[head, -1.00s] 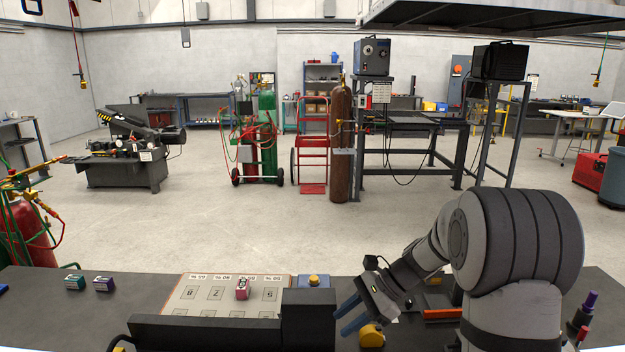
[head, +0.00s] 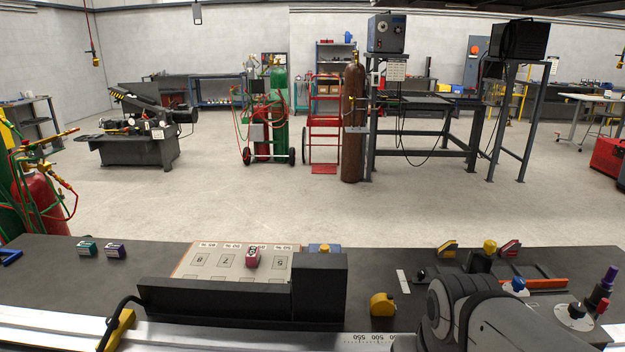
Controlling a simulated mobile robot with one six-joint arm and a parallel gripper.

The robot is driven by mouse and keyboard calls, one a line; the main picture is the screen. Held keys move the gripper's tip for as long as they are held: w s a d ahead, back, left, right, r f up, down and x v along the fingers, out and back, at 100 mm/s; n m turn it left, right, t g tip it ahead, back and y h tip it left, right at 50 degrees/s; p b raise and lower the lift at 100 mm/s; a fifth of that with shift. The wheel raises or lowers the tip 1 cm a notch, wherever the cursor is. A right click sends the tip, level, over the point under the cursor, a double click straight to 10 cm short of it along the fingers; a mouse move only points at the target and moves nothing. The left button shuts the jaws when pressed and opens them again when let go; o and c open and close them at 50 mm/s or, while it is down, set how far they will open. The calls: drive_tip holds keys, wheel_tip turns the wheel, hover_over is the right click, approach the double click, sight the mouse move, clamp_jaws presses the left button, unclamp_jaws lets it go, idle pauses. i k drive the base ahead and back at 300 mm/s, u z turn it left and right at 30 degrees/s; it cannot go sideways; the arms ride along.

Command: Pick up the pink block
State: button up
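The pink block (head: 253,257) stands on the pale numbered board (head: 203,262) on the dark bench, in the head view, left of centre. Its top is light with dark marks. My arm is at the lower right of the head view, with only its bulky grey links showing. My gripper is out of the picture, so I cannot see whether it holds anything. Nothing touches the pink block.
A black box-like fixture (head: 319,286) and a long black bar (head: 215,299) stand in front of the board. A teal block (head: 87,249) and a purple block (head: 115,250) sit to the left. A yellow tape measure (head: 382,304) and several tools lie to the right.

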sight(252, 257)
drive_tip(key=u, duration=0.15)
drive_tip(key=k, duration=1)
drive_tip(key=u, duration=1.2)
drive_tip(key=i, duration=1.1)
drive_tip(key=z, duration=0.55)
drive_tip(key=i, duration=0.65)
drive_tip(key=z, duration=0.3)
drive_tip(key=k, duration=0.9)
drive_tip(key=z, duration=0.15)
drive_tip(key=i, duration=0.7)
